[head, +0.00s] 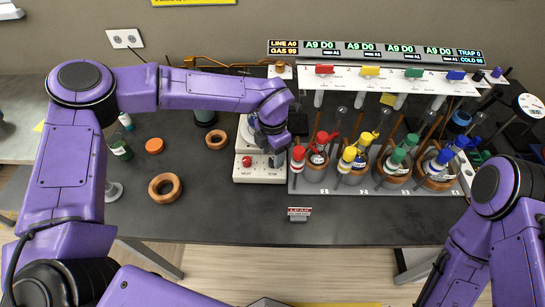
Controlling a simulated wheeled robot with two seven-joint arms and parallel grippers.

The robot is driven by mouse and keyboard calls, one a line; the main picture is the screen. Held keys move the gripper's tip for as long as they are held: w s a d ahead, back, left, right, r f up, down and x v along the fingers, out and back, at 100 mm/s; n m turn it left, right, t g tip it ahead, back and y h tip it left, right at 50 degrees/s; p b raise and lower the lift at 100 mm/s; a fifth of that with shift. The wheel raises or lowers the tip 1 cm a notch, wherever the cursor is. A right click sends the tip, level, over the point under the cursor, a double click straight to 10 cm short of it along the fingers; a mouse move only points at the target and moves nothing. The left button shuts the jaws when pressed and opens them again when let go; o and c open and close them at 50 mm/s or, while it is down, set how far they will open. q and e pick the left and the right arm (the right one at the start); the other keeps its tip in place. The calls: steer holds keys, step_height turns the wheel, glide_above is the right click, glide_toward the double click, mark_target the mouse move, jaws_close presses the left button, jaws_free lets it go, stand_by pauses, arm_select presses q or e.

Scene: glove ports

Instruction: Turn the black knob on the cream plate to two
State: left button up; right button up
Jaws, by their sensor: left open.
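The cream plate (259,177) is a small hotplate unit on the dark bench, left of the rack. Its front panel has a red knob (247,161) on the left above the word HEAT, and the word STIR is on the right. My left gripper (274,157) reaches down over the right part of the plate, its fingers open at the panel above STIR. The black knob is there, largely hidden by the dark fingers, so its setting and any contact cannot be told. My right arm (497,190) shows at the lower right; its gripper is out of view.
A rack (305,185) with glassware and red, yellow, green and blue parts stands close right of the plate. Cork rings (165,187), an orange cap (154,146) and a green-labelled bottle (120,148) lie left. A small red-topped sign (299,211) sits at the front edge.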

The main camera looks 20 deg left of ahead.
mark_target(272, 160)
arm_select(q)
step_height(272, 160, up, 9)
steer(key=b, duration=0.1)
steer(key=shift+f+b, duration=0.15)
steer(key=shift+b, duration=0.25)
